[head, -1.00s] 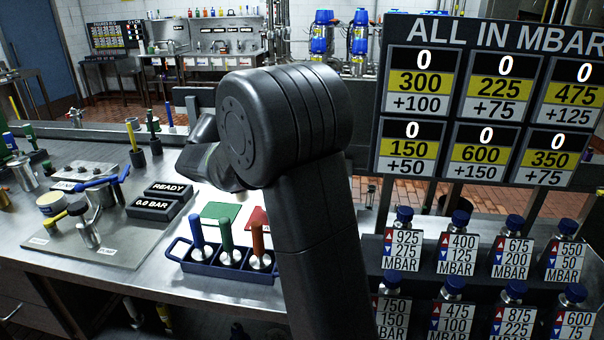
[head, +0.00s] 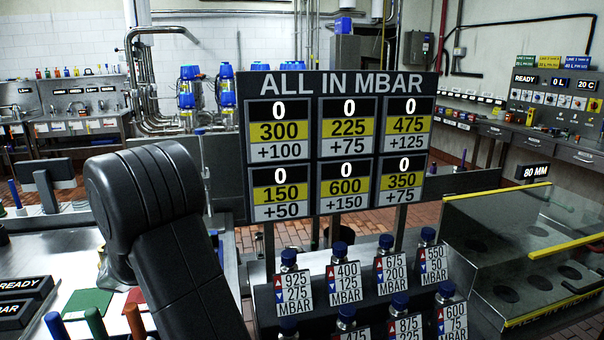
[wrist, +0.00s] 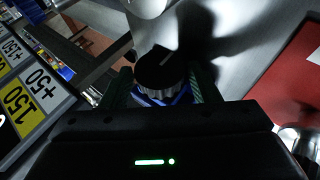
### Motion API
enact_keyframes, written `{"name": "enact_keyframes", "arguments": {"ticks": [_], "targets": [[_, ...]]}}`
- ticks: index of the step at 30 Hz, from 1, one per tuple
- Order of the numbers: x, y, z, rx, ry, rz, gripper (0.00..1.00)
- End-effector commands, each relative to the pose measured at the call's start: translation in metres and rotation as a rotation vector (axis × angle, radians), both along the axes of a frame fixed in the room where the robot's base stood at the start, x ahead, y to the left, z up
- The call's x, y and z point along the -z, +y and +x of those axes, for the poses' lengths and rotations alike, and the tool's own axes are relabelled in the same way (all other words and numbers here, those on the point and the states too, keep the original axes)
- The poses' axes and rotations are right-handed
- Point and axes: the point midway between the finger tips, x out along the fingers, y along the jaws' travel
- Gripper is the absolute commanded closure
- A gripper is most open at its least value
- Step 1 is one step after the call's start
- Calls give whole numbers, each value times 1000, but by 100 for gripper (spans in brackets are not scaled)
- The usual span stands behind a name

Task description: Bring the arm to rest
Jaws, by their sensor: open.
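My gripper (wrist: 165,88) shows in the wrist view with its two dark green fingers apart. Between them in the picture is a black round knob (wrist: 160,68) with a white line and a blue part below it. I cannot tell how far the knob is from the fingers. In the head view my black arm stands at the left, bent at its upper joint. The gripper itself is hidden behind the arm there.
A board of pressure numbers (head: 340,145) stands mid-view, with blue-capped bottles (head: 340,270) on a rack below. A steel bench (head: 45,255) with red and green mats and coloured handles lies left. A glass-sided tank (head: 530,250) with yellow edges stands right.

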Motion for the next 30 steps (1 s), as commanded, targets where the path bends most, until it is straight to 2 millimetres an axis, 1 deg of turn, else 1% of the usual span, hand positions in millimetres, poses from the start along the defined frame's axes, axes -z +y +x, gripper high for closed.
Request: {"name": "enact_keyframes", "arguments": {"ticks": [10,14,20,30], "targets": [[0,0,0,0,1,4,45],[-5,4,-3,0,-2,3,45],[-27,19,-19,-2,-3,2,45],[-75,52,-55,-3,-1,2,45]]}}
